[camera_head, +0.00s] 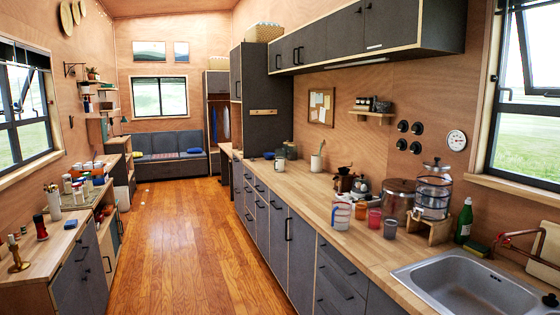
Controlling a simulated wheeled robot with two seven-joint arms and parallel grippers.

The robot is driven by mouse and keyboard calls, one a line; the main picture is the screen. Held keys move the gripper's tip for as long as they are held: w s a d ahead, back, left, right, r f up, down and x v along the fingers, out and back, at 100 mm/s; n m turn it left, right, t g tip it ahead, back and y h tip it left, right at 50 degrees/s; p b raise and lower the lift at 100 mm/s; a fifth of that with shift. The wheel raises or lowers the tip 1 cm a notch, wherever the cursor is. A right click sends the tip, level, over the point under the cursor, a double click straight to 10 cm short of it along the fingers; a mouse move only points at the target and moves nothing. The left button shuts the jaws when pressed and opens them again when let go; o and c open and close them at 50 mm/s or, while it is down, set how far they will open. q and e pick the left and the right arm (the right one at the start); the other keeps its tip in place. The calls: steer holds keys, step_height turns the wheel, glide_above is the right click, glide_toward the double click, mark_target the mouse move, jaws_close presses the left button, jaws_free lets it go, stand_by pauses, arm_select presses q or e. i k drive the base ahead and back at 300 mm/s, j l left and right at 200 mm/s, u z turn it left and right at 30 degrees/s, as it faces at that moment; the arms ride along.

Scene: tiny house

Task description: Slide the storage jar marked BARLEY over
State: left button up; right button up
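No label reading BARLEY is legible from here, so I cannot tell which container is the storage jar. Several small jars and bottles, some with red or white lids, stand on the left counter, among them a white-lidded jar (68,184). Small dark containers (364,104) stand on the wall shelf at the right. A jar-like container (280,163) stands toward the far end of the right counter, too small to read. Neither of my grippers shows in the head view.
The long right counter (295,190) has a clear stretch before the grinder (344,180). Cups, a large pot (398,198), a glass dispenser (433,190) and a sink (468,285) crowd its near end. The wooden floor (195,250) between the counters is clear.

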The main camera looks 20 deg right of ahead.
mark_target(279, 153)
steer(key=i+u, duration=0.2)
steer(key=i, duration=4.8)
steer(key=i+z, duration=0.3)
steer(key=i, duration=0.25)
steer(key=i+z, duration=0.3)
steer(key=i, duration=0.3)
steer(key=i+j+z, duration=0.35)
steer(key=i, duration=0.2)
